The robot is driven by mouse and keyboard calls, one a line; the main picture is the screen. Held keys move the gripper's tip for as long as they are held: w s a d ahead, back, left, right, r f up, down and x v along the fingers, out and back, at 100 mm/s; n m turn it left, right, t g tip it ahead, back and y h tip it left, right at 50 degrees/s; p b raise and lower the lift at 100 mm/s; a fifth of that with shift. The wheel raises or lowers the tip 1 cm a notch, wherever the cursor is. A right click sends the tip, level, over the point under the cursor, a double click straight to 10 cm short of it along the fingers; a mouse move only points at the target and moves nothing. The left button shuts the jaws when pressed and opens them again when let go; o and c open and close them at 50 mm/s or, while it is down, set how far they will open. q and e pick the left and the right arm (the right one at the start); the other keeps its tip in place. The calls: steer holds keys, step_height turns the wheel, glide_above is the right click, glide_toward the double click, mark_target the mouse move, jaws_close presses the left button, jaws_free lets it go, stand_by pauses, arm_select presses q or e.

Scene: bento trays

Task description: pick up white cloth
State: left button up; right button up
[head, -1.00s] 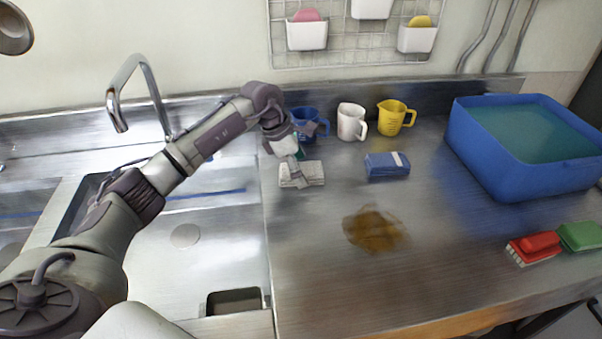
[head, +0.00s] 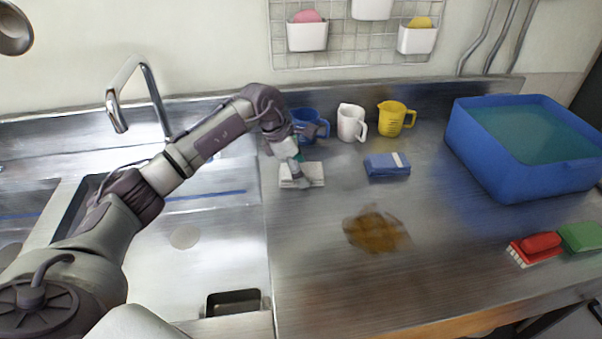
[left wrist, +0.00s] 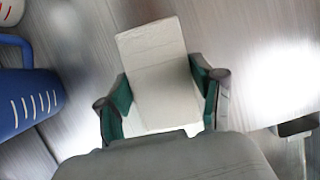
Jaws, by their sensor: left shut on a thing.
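The white cloth (head: 312,174) is a folded, flat pale pad on the steel counter, near the edge of the sink. My left gripper (head: 299,178) is down at the cloth. In the left wrist view the cloth (left wrist: 160,70) lies between the two green-padded fingers of my left gripper (left wrist: 163,100), which are shut on its sides. In the head view the gripper covers part of the cloth. I cannot tell whether the cloth is off the counter. My right gripper is not in view.
A blue mug (head: 306,124), a white mug (head: 351,123) and a yellow jug (head: 392,119) stand behind. A brown stain (head: 375,230) is in front. A blue tub (head: 500,160) and brushes (head: 540,246) are farther right.

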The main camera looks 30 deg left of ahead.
mark_target(308, 169)
arm_select(q)
steer(key=shift+r, duration=0.15)
steer(key=shift+r+p, duration=0.3)
steer(key=shift+p, duration=0.05)
steer(key=shift+r, duration=0.3)
step_height(308, 169, up, 3)
steer(key=shift+r+b, duration=0.15)
steer(key=shift+b, duration=0.4)
steer(key=s+d+r+b, duration=0.1)
steer(key=s+d+r, duration=0.4)
steer(key=d, duration=0.5)
steer(key=shift+s+d+r, duration=0.15)
steer(key=shift+s+r, duration=0.15)
steer(key=shift+r, duration=0.6)
